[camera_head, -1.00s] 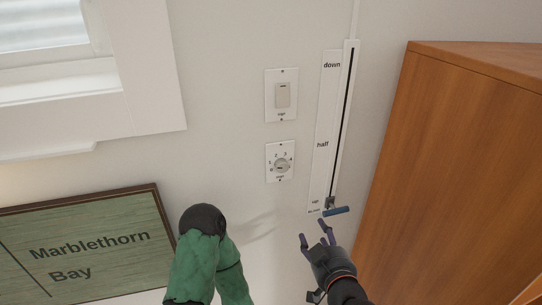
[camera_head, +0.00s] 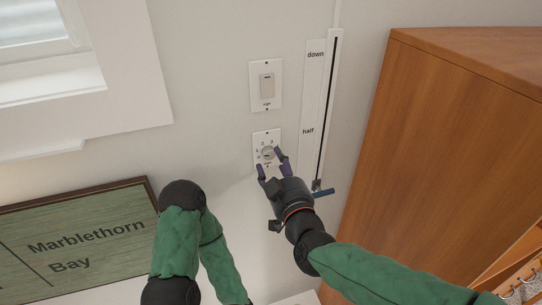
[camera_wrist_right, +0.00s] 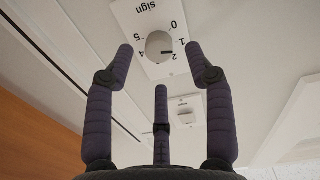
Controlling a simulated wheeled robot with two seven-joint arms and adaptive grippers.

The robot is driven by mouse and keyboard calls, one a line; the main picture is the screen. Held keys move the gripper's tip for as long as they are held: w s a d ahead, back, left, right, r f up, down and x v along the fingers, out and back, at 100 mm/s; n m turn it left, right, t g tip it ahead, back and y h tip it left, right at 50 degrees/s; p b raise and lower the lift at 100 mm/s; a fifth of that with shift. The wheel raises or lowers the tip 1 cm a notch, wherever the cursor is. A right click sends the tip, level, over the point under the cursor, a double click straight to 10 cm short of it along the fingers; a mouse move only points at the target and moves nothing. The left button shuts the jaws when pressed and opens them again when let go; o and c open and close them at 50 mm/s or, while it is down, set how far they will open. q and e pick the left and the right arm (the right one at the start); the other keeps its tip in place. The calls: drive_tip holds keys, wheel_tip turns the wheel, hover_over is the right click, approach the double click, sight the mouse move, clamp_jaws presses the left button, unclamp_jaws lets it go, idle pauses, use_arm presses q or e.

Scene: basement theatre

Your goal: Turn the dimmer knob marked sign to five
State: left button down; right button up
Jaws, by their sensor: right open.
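The dimmer knob (camera_head: 267,153) is a round grey dial on a white wall plate (camera_head: 259,138). In the right wrist view the knob (camera_wrist_right: 159,46) sits on a plate marked "sign", with 0, 1, 2, 4 and 5 readable around it. Its dark pointer line faces right, about between 1 and 2. My right gripper (camera_head: 272,165) is open just in front of the knob. In the wrist view its two side fingertips (camera_wrist_right: 159,52) lie on either side of the knob, with gaps; the third finger is below. Contact is not visible. My left gripper is out of view.
A rocker switch plate (camera_head: 265,85) is above the dimmer. A vertical slider (camera_head: 328,110) marked "down" and "half" runs to the right, its blue handle (camera_head: 324,192) near my right gripper. A wooden cabinet (camera_head: 440,130) stands right; a green sign (camera_head: 85,245) hangs lower left.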

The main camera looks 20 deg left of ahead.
sight(270, 155)
drive_tip(key=shift+x, duration=1.7)
clamp_jaws()
